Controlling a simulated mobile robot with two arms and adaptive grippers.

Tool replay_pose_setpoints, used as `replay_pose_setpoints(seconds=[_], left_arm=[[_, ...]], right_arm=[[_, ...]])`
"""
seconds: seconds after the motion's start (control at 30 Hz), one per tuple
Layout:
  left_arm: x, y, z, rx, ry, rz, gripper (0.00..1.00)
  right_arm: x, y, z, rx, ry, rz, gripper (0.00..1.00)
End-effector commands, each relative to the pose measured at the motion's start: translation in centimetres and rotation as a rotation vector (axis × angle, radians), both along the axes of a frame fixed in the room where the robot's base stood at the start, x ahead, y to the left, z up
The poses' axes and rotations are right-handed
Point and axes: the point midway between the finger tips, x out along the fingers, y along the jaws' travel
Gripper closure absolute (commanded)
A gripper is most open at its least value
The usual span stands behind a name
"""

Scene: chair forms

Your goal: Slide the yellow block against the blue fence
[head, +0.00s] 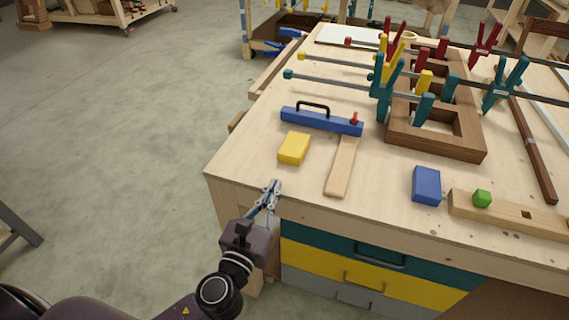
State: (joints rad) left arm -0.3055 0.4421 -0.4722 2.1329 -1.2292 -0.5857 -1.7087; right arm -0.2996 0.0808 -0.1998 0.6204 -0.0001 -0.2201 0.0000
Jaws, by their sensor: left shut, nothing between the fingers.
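The yellow block (294,148) lies flat on the wooden workbench near its left edge. The blue fence (320,121) lies just behind it, with a black handle and a small red knob on top. A narrow gap of bare wood shows between block and fence. My left gripper (273,185) is at the bench's front left edge, in front of the block and slightly left of it, apart from it. Its fingers are shut and empty. My right gripper is not in view.
A light wooden strip (341,166) lies right of the yellow block, its far end at the fence. A blue block (426,185) and a board with a green piece (482,198) lie further right. A clamped brown frame (436,140) stands behind. The bench's front left corner is bare.

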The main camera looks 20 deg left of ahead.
Motion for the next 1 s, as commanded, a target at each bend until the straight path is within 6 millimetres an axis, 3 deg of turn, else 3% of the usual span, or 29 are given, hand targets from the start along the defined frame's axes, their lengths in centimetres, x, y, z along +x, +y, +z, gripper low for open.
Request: replay_pose_setpoints(seconds=[0.2,0.4,1.0], left_arm=[[4.5,-0.2,0.2,-0.002,-0.003,0.001,1.0],[7.1,-0.3,-0.1,-0.003,0.0,-0.001,1.0],[8.9,-0.3,0.1,-0.002,0.001,0.0,1.0]], right_arm=[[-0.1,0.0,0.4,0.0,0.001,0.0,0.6],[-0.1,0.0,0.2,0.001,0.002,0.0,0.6],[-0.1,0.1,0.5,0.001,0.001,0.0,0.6]])
